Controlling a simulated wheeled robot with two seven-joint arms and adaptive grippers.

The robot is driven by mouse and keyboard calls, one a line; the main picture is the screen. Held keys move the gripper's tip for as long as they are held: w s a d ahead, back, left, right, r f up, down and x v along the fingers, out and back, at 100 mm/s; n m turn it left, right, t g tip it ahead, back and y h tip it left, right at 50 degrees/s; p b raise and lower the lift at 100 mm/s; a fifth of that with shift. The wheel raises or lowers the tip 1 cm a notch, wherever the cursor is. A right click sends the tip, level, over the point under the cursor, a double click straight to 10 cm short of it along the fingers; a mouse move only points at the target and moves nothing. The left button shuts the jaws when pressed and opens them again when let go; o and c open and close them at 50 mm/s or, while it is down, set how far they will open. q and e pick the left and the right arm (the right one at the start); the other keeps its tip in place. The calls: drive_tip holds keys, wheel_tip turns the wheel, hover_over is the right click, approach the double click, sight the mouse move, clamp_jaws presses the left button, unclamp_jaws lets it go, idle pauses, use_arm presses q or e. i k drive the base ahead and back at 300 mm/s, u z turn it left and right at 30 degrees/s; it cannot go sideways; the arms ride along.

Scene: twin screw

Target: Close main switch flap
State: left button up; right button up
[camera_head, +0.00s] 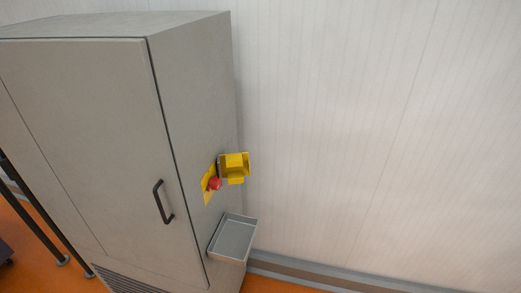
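A yellow main switch flap (236,167) stands out from the right side of the grey cabinet (190,95). It looks swung open, beside a yellow back plate (206,189). A red switch knob (215,184) sits on that plate and is uncovered. Neither of my grippers is in view.
A grey metal tray (236,238) is fixed to the cabinet side below the switch. The cabinet door has a black handle (163,201) and looks shut. A white panelled wall (370,130) stands behind. Orange floor (38,243) shows at lower left. The space right of the switch is free.

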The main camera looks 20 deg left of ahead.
sight(234, 166)
drive_tip(key=u, duration=0.15)
drive_tip(key=i, duration=0.65)
drive_tip(key=u, duration=0.9)
drive_tip(key=i, duration=0.55)
drive_tip(key=u, duration=0.65)
